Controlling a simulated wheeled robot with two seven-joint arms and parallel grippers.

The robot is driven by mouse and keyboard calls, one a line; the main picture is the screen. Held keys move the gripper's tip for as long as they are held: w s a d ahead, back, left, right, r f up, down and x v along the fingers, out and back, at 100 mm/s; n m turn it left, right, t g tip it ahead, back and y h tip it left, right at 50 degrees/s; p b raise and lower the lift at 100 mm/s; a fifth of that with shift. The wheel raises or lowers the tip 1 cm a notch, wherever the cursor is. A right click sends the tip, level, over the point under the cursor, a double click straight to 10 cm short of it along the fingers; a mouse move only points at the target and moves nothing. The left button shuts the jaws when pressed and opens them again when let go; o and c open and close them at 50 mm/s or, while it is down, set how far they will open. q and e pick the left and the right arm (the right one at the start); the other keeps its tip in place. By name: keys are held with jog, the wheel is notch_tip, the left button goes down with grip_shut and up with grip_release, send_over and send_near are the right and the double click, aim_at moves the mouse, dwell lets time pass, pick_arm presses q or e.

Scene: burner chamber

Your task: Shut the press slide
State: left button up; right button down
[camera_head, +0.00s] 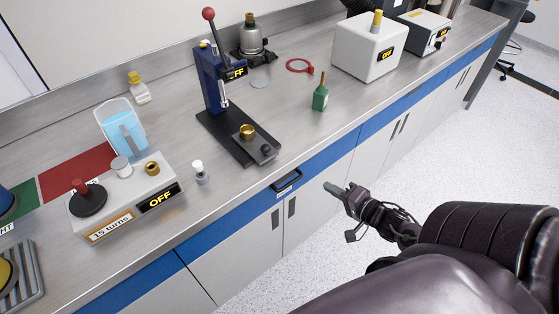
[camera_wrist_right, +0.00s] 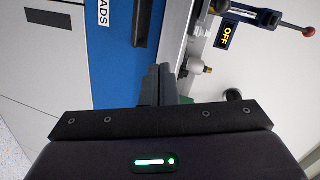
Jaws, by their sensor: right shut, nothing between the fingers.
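The blue press (camera_head: 215,85) stands on the counter with a red-ball lever and a display. Its dark flat slide (camera_head: 250,157) points toward the counter's front edge. A brass cup (camera_head: 246,131) and a dark knob (camera_head: 266,149) sit on it. Part of the press (camera_wrist_right: 262,16) also shows at the top right of the right wrist view. My right gripper (camera_head: 331,188) is shut and empty, in front of the blue drawer fronts, right of the slide and apart from it. Its closed fingers (camera_wrist_right: 159,86) show in the wrist view. My left gripper is not in view.
A drawer handle (camera_head: 286,181) juts from the blue front below the press. A small white-capped vial (camera_head: 200,172) and a 15-turns box (camera_head: 125,205) stand left. A green bottle (camera_head: 320,97) and red ring (camera_head: 299,65) are right. Counter between slide and green bottle is clear.

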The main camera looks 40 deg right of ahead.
jog(key=a+r+m+t+y, duration=0.1)
jog(key=a+r+y, duration=0.2)
jog(key=a+r, duration=0.25)
send_near(271, 151)
jog(key=a+f+x, duration=0.1)
jog(key=x, duration=0.4)
jog(key=shift+w+r+p, duration=0.15)
jog(key=shift+w+p, duration=0.25)
jog(key=shift+w, duration=0.25)
jog(key=x, duration=0.1)
jog(key=b+x, duration=0.1)
jog(key=x, duration=0.1)
jog(key=shift+w+d+r, duration=0.2)
jog(key=shift+w+d, duration=0.05)
jog(key=shift+w, duration=0.5)
jog(key=shift+s+a, duration=0.1)
jog(key=shift+s, duration=0.05)
